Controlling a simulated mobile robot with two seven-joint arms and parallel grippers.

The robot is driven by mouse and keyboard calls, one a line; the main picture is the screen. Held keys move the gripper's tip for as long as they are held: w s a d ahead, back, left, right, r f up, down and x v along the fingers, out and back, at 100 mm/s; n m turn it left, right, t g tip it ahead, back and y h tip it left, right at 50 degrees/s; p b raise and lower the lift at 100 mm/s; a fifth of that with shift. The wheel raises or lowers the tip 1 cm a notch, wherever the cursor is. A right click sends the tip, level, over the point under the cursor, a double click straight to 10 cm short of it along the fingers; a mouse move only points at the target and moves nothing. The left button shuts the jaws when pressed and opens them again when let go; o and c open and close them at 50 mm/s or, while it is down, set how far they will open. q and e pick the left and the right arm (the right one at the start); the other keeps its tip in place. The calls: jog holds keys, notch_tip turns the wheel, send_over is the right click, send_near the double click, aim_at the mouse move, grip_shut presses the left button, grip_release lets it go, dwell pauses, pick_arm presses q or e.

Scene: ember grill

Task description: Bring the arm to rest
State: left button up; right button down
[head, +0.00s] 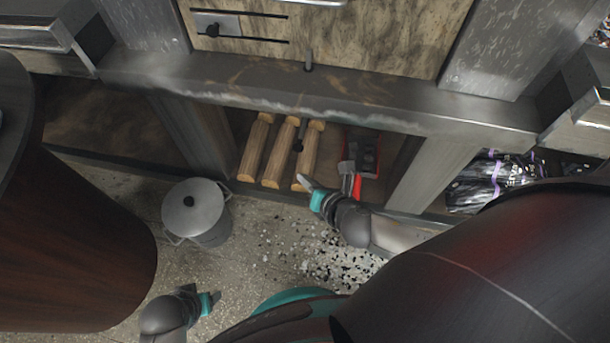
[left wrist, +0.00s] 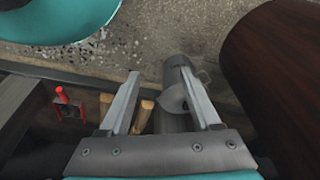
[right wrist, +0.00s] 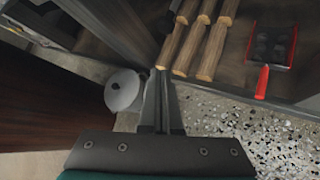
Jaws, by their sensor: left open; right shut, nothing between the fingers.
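My right gripper (head: 304,182) is in front of the low shelf in the head view, just before the ends of the logs. In the right wrist view its two fingers (right wrist: 161,80) lie together with nothing between them. My left gripper (head: 205,297) is low at the left in the head view, above the floor. In the left wrist view its fingers (left wrist: 160,70) stand apart and empty. The task names no object. Both arms are only partly in view.
Several logs (head: 254,150) and a red scoop (head: 357,187) with dark lumps lie on the shelf under the grill. A lidded metal pot (head: 197,208) stands on the floor. A dark wooden round body (head: 70,230) fills the left. Black bags (head: 480,185) are at right.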

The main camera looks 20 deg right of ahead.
jog(key=shift+f, duration=0.1)
dwell(0.4)
jog(key=s+d+f+m+g+h+p, duration=0.1)
jog(key=s+d+f+m+g+p, duration=0.3)
jog(key=s+f+m, duration=0.5)
jog(key=s+d+f+m+g+h+p, duration=0.1)
jog(key=s+d+f+m+g+p, duration=0.15)
jog(key=s+d+f+m, duration=0.6)
pick_arm(q)
jog(key=s+a+f+p, duration=0.2)
jog(key=s+a+f, duration=0.5)
jog(key=s+f, duration=0.2)
jog(key=shift+s+a+y, duration=0.3)
jog(key=shift+s+y, duration=0.1)
jog(key=shift+s, duration=0.85)
pick_arm(e)
jog(key=s+a+m+g, duration=0.2)
jog(key=s+a+m, duration=0.2)
jog(key=s+m, duration=0.4)
jog(key=m, duration=0.3)
jog(key=shift+r, duration=0.25)
pick_arm(q)
jog(key=shift+f, duration=0.1)
pick_arm(e)
jog(key=shift+a, duration=0.1)
